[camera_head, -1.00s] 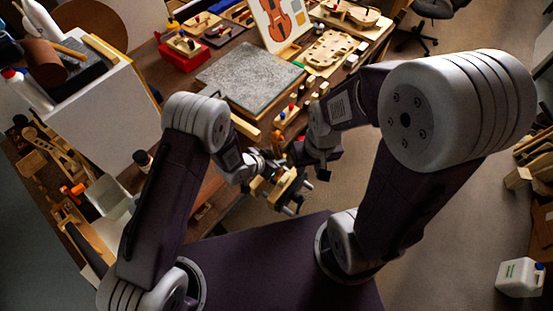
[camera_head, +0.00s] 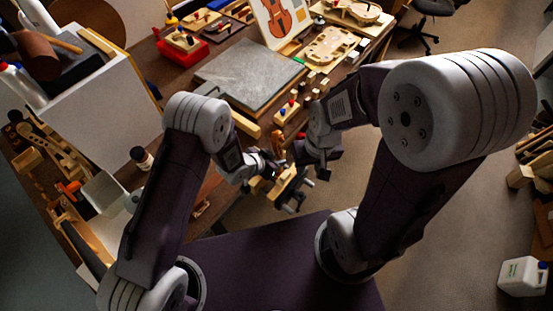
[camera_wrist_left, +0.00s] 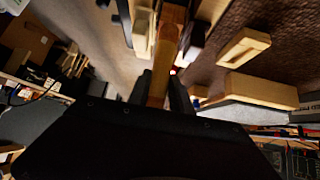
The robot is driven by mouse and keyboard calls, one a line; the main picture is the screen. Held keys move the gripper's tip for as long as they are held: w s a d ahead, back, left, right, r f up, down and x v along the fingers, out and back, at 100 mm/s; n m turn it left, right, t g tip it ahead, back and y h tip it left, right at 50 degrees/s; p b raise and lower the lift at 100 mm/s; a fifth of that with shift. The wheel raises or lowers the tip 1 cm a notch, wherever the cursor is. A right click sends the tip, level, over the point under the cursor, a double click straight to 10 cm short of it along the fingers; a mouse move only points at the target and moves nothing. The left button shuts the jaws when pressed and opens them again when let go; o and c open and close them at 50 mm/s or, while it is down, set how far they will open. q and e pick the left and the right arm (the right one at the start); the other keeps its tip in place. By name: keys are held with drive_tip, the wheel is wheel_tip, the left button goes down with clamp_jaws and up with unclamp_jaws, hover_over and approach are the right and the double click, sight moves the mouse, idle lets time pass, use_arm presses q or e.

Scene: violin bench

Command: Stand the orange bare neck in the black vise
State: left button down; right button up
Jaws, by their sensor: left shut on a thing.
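The orange-brown bare neck (camera_wrist_left: 167,50) runs up from between the fingers of my left gripper (camera_wrist_left: 165,92) in the left wrist view. In the head view my left gripper (camera_head: 270,170) is shut on it, and a small orange part of the neck (camera_head: 278,147) shows above the fingers. The vise, with pale wooden jaws (camera_head: 284,186) and dark bars, is at the bench's front edge, right beside this gripper. I cannot tell whether the neck is between the jaws. My right gripper (camera_head: 322,172) hangs just right of the vise; its fingers are unclear.
A grey slab (camera_head: 248,75) lies on the bench behind the grippers, with blocks and wooden parts to its right. A white box (camera_head: 105,115) and a pale tray (camera_head: 104,192) stand at left.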

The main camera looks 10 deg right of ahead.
use_arm(q)
drive_tip(key=shift+f+b, duration=0.7)
drive_tip(key=shift+f, duration=0.2)
drive_tip(key=c, duration=1.1)
unclamp_jaws()
drive_tip(key=shift+r, duration=0.1)
drive_tip(key=v, duration=0.9)
drive_tip(key=shift+a, duration=0.1)
